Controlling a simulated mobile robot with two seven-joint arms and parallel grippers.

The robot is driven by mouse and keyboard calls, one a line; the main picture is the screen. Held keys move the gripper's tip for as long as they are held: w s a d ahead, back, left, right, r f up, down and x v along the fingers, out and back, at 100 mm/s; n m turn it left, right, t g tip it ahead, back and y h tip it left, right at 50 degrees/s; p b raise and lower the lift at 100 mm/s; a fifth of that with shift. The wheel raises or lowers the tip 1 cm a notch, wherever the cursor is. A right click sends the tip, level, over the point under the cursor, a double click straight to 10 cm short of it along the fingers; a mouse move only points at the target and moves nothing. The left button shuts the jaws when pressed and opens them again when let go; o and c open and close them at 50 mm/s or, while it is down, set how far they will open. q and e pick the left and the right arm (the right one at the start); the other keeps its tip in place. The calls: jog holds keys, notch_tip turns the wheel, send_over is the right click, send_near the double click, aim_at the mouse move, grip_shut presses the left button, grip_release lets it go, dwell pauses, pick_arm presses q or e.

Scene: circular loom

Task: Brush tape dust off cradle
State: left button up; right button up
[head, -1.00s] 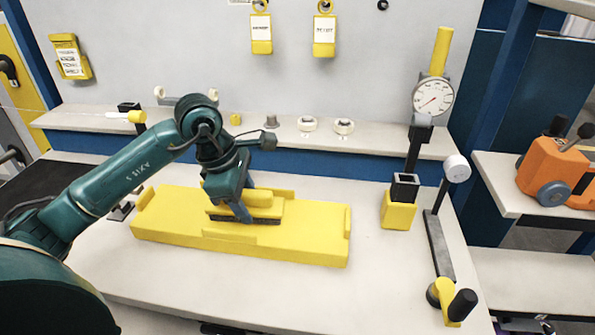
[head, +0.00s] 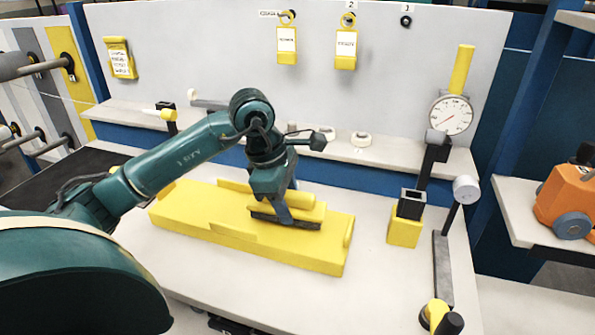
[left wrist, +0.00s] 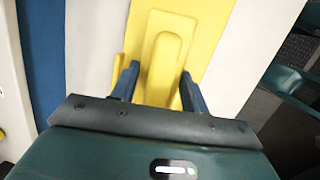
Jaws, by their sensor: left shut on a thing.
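The long yellow cradle (head: 182,212) lies on the pale bench in the head view, with low raised blocks at its ends and along its edges. My left gripper (head: 284,212) is over the cradle's right half, its fingers pointing down. It is shut on a brush with a yellow handle (head: 306,208) and a dark strip of bristles low on the cradle. In the left wrist view the handle (left wrist: 165,62) sits between the two fingers, over the yellow cradle. I cannot make out tape dust. My right gripper is not in view.
White rolls (head: 361,139) sit on the back shelf. An orange machine (head: 572,200) is at the far right.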

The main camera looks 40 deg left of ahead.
pick_arm(q)
jog(key=shift+w+p+v, duration=0.25)
jog(key=shift+p+v, duration=0.2)
jog(key=shift+v, duration=0.7)
jog(key=shift+r+p, duration=1.2)
jog(key=shift+r, duration=0.95)
